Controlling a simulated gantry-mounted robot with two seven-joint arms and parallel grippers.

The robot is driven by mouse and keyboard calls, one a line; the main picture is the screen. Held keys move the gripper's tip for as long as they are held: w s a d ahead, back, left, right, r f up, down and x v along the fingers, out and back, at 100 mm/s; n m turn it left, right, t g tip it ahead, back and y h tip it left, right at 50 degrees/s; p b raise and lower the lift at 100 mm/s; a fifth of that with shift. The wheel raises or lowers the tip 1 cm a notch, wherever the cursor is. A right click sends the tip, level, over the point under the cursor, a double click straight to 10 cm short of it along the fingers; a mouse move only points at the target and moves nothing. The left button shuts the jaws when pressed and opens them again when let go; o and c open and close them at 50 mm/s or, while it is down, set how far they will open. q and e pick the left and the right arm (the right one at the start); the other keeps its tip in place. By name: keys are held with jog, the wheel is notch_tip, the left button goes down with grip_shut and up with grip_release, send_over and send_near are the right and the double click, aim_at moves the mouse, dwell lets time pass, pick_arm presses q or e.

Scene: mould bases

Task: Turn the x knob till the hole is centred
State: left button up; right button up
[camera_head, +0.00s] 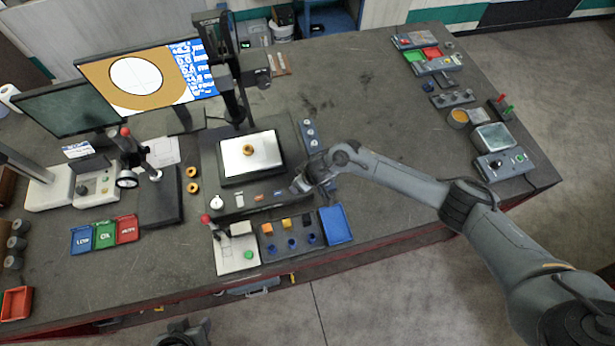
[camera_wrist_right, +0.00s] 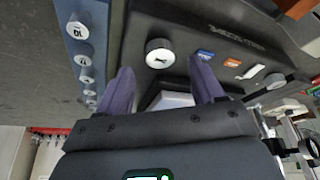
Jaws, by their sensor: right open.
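The x knob (camera_wrist_right: 159,53) is a white round cap marked with an X on the dark front of the measuring stand. In the head view my right gripper (camera_head: 303,187) hides it at the front right corner of the stand (camera_head: 210,150). In the right wrist view my right gripper (camera_wrist_right: 160,68) is open, its fingers apart on either side of the knob's near edge; contact cannot be told. A brass ring (camera_head: 247,150) lies on the lit stage (camera_head: 232,167).
A side strip of knobs (camera_head: 309,135) stands right of the stand. A second white knob (camera_head: 216,203) is at its front left. A blue tray (camera_head: 336,225) and a button box (camera_head: 237,254) lie in front. The table's middle right is clear.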

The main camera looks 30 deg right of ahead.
jog(key=a+v, duration=0.1)
jog(key=v, duration=0.5)
jog(key=shift+d+r, duration=0.3)
jog(key=shift+d, duration=0.25)
jog(key=shift+s, duration=0.15)
jog(key=s+a+r+t+y, duration=0.1)
jog(key=s+a+r+t, duration=0.15)
jog(key=s+a, duration=0.7)
jog(key=s+d+r+m+g+h, duration=0.2)
jog(key=s+d+r+g, duration=0.1)
jog(key=s+d, duration=0.9)
jog(key=s+r, duration=0.1)
jog(key=s, duration=0.3)
jog(key=shift+d, duration=0.4)
